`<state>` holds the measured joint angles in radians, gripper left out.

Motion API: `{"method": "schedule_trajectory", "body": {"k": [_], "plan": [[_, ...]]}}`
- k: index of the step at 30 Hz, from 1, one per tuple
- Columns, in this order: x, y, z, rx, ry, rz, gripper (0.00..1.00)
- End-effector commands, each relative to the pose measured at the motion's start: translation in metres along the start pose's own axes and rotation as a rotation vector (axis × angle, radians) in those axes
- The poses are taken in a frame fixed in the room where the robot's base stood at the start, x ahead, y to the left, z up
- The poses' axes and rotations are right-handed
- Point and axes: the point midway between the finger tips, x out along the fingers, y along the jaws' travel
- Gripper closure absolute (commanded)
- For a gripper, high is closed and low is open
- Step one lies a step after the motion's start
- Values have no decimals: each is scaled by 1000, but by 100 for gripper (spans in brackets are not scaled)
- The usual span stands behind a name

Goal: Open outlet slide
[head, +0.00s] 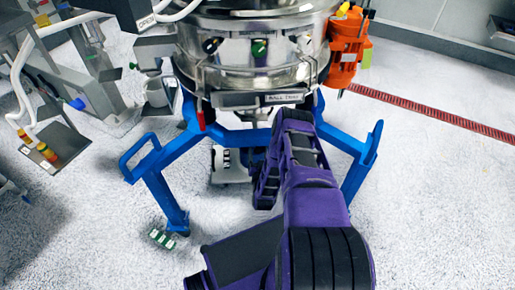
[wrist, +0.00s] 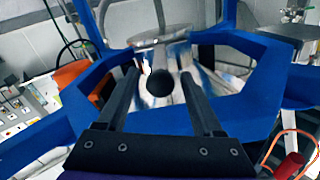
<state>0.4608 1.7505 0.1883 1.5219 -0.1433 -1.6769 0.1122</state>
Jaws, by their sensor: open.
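The sifter (head: 255,50) is a shiny round steel drum on a blue frame (head: 160,165). In the wrist view, my gripper (wrist: 158,76) is open, its two dark fingers apart and pointing toward the sifter's underside. A dark round shape (wrist: 160,84), perhaps the outlet slide's knob, shows between the fingers, in front of a shiny metal part (wrist: 145,90). I cannot tell whether the fingers are level with it; nothing is visibly gripped. In the head view, my purple arm reaches under the sifter and hides the outlet area and most of the gripper.
The blue frame (wrist: 250,92) surrounds the gripper closely in the wrist view. An orange motor (head: 347,48) is on the sifter's right side. A green-and-white item (head: 161,238) lies on the floor by a frame leg. Equipment stands at left; the floor at right is clear.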

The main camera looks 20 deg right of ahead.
Motion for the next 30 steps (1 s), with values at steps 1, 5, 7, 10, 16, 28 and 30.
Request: {"method": "schedule_trajectory", "body": {"k": [1,5,7,10,16,28,30], "plan": [[0,0,0,0,0,0,32],[0,0,0,0,0,0,32],[0,0,0,0,0,0,41],[0,0,0,0,0,0,59],[0,0,0,0,0,0,95],[0,0,0,0,1,0,100],[0,0,0,0,1,0,100]]}}
